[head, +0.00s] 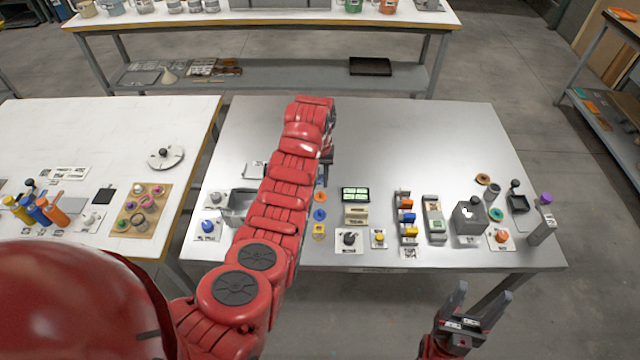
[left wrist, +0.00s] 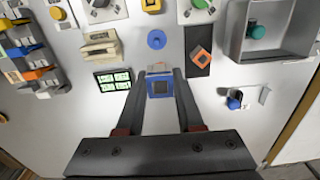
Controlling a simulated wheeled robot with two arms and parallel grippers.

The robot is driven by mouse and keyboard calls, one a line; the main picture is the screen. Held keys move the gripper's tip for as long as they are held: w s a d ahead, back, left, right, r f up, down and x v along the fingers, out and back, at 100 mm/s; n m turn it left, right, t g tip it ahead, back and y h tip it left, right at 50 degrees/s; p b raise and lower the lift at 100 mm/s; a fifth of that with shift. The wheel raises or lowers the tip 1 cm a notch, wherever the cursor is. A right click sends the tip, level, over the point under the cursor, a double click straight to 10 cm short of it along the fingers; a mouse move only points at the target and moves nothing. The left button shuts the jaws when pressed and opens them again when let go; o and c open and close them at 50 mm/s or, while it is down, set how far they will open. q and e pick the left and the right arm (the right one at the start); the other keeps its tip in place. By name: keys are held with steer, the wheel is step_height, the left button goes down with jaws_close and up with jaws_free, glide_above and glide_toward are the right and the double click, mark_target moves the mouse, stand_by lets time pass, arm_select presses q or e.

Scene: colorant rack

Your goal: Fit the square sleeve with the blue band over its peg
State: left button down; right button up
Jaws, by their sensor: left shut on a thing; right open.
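In the left wrist view, my left gripper (left wrist: 161,88) is shut on the square sleeve with the blue band (left wrist: 160,88). The sleeve's square opening shows dark between the fingertips. It is held over the metal table, apart from any peg. A plate with a yellow peg (head: 378,238) stands at the table's front. My right gripper (head: 480,305) is open and empty, in front of the table.
In the left wrist view, an orange square ring (left wrist: 201,56) lies on a dark mat, beside a blue ring (left wrist: 156,39). A grey tray (left wrist: 238,50) stands at right, and a green-lit display (left wrist: 114,80) at left. The table's back right (head: 440,140) is clear.

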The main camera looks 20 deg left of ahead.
mark_target(320, 211)
arm_select(q)
steer(key=shift+s+d+f, duration=0.15)
steer(key=shift+s+f, duration=0.4)
steer(key=shift+f, duration=0.05)
steer(key=shift+s+d+f, duration=0.3)
steer(key=shift+d+f, duration=0.1)
steer(key=shift+f, duration=0.15)
steer(key=shift+a, duration=0.1)
steer(key=shift+s+f, duration=0.1)
steer(key=shift+f+b, duration=1.5)
steer(key=shift+f, duration=1.3)
steer(key=shift+f+b, duration=1.2)
steer(key=shift+f, duration=0.7)
